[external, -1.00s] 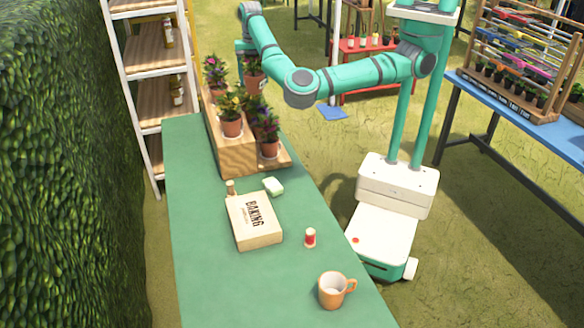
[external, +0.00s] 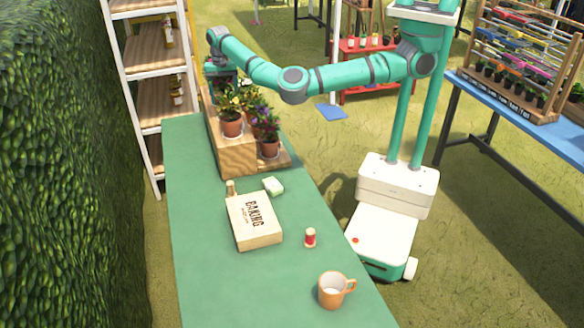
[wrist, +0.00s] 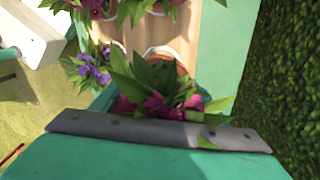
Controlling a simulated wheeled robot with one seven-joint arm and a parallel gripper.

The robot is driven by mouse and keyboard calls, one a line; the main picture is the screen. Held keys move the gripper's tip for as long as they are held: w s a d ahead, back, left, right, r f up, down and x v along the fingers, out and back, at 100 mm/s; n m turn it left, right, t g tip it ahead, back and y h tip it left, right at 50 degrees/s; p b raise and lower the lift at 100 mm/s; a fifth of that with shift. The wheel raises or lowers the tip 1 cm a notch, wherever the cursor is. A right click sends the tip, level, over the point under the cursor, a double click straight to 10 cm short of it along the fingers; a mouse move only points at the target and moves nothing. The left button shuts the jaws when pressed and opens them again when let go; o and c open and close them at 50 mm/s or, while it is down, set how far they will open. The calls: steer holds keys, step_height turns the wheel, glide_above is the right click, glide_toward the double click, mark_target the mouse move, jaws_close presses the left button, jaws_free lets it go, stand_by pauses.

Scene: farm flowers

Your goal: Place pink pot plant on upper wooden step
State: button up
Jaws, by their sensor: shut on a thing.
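A plant with pink flowers and green leaves (wrist: 160,97) is right at my gripper (wrist: 165,125) in the wrist view; its pot is mostly hidden. In the external view my gripper (external: 222,74) is over the far end of the upper wooden step (external: 236,157), shut on the pink pot plant, which is largely hidden there. I cannot tell whether the pot touches the step. The step's wood (wrist: 126,36) also shows in the wrist view.
A yellow-flowered pot plant (external: 231,112) stands on the upper step's near end. A purple-flowered pot plant (external: 268,136) stands on the lower step (external: 275,163). A baking box (external: 254,221), sponge (external: 273,186) and mug (external: 333,291) are on the green table (external: 210,275). A shelf (external: 150,95) stands left.

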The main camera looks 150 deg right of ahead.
steer(key=shift+w+d+f, duration=0.1)
steer(key=shift+d+f, duration=0.1)
steer(key=shift+f, duration=1.5)
steer(key=shift+f, duration=0.15)
steer(key=o, duration=1.4)
step_height(320, 180, up, 12)
steer(key=shift+r, duration=0.15)
